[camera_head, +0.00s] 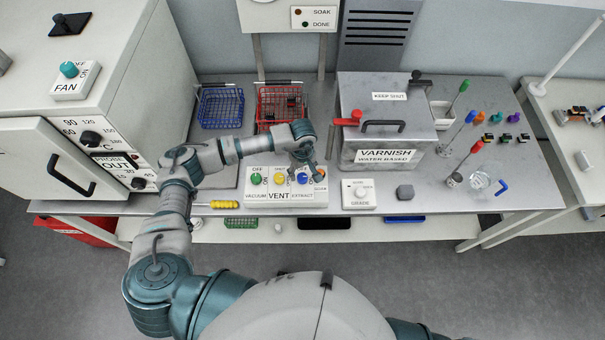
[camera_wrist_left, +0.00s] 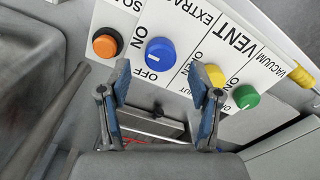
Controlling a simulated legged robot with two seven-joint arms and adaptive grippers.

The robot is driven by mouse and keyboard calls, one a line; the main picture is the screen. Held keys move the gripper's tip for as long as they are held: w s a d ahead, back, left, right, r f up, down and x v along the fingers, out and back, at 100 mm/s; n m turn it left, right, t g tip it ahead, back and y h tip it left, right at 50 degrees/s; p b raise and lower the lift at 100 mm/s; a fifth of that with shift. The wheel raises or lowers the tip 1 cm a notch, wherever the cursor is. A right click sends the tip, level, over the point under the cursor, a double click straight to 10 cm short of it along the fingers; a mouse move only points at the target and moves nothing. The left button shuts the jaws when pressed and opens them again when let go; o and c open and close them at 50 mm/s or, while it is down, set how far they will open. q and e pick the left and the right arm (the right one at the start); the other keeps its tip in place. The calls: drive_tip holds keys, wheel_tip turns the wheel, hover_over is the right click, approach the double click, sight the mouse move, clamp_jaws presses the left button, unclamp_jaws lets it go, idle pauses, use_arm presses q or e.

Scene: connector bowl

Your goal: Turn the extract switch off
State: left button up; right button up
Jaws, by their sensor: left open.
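The extract switch is a round blue knob (camera_head: 303,179) on the white switch panel (camera_head: 270,195) at the front of the table. In the left wrist view the blue knob (camera_wrist_left: 160,52) sits between ON and OFF labels; I cannot tell which way it is turned. My left gripper (camera_head: 307,169) is above the panel, close to the blue knob. In the left wrist view its two fingertips (camera_wrist_left: 160,82) are apart, with nothing between them, and the knob shows beyond the gap. My right gripper is out of view.
Behind are a red basket (camera_head: 268,97) and a blue basket (camera_head: 221,107). The varnish box (camera_head: 360,150) and grade dial (camera_head: 360,195) stand to the right.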

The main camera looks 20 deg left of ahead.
sight(302, 176)
use_arm(q)
drive_tip(key=shift+f, duration=1.8)
drive_tip(key=c, duration=1.1)
drive_tip(key=shift+c, duration=0.2)
